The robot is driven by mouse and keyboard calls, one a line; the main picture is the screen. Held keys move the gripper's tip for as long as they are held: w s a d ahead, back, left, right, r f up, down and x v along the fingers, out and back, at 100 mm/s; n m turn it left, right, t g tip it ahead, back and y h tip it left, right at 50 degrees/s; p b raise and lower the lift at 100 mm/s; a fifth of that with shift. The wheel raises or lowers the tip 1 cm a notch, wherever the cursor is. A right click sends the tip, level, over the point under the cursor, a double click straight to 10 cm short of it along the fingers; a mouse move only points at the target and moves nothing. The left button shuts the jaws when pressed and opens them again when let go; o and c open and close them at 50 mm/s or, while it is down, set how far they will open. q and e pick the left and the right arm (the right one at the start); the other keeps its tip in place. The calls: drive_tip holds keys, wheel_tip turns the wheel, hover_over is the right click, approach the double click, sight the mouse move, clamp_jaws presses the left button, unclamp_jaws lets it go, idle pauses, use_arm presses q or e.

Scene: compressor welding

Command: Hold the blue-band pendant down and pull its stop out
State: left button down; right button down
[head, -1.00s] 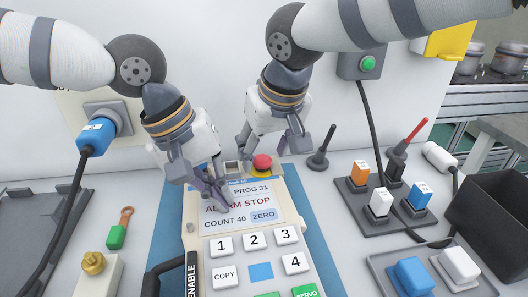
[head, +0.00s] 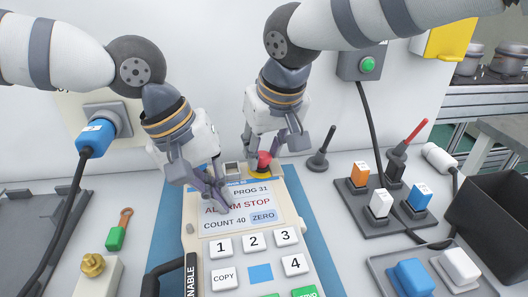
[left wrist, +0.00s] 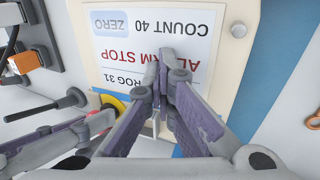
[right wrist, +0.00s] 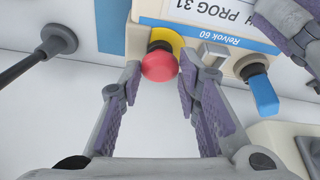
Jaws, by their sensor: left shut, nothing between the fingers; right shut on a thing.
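The pendant (head: 262,255) lies face up on a blue mat, with a blue band (right wrist: 205,35) across its top edge. Its screen reads PROG 31, ALARM STOP, COUNT 40. The red stop (head: 264,158) is a round knob on a yellow base at the pendant's top edge; it also shows in the right wrist view (right wrist: 158,66). My left gripper (head: 222,208) is shut and empty, fingertips against or just above the screen; the left wrist view shows it too (left wrist: 166,68). My right gripper (head: 264,153) is shut on the red stop, a finger on each side.
A blue key switch (right wrist: 262,92) sits beside the stop. A green-and-orange key (head: 117,232) and a brass knob (head: 93,263) are at left.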

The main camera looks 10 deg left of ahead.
use_arm(q)
drive_tip(key=shift+a+f, duration=0.1)
drive_tip(key=shift+f, duration=0.25)
use_arm(e)
drive_tip(key=c, duration=1.2)
unclamp_jaws()
use_arm(q)
drive_tip(key=shift+s, duration=0.1)
use_arm(e)
drive_tip(key=v, duration=1.2)
drive_tip(key=shift+s, duration=0.1)
use_arm(q)
wheel_tip(320, 180, up, 6)
drive_tip(key=shift+f+p, duration=0.1)
drive_tip(key=shift+p, duration=0.7)
drive_tip(key=shift+r, duration=0.35)
use_arm(e)
drive_tip(key=shift+t, duration=0.5)
drive_tip(key=v, duration=0.3)
drive_tip(key=a+v, duration=0.1)
drive_tip(key=v, duration=0.1)
drive_tip(key=shift+w+r, duration=0.25)
drive_tip(key=shift+r, duration=0.05)
